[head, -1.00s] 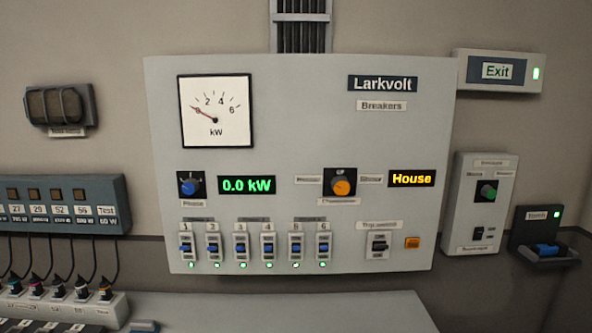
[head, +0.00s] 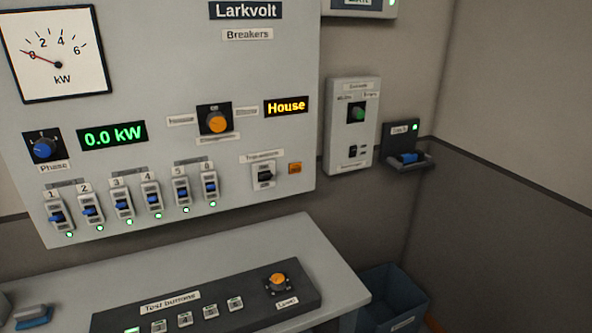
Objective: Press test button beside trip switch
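The grey Larkvolt breaker panel (head: 255,85) fills the upper left of the head view. Its trip switch (head: 264,175), a black toggle on a light plate under a small label, sits at the lower right of the panel. Neither of my grippers shows in the view, and nothing is touching the button or the switch.
Below the panel a grey desk (head: 300,245) holds a dark box marked Test buttons (head: 215,290) with several small buttons and an orange knob (head: 278,281). A blue bin (head: 390,290) stands right of the desk. A row of breakers (head: 123,205) has green lights lit.

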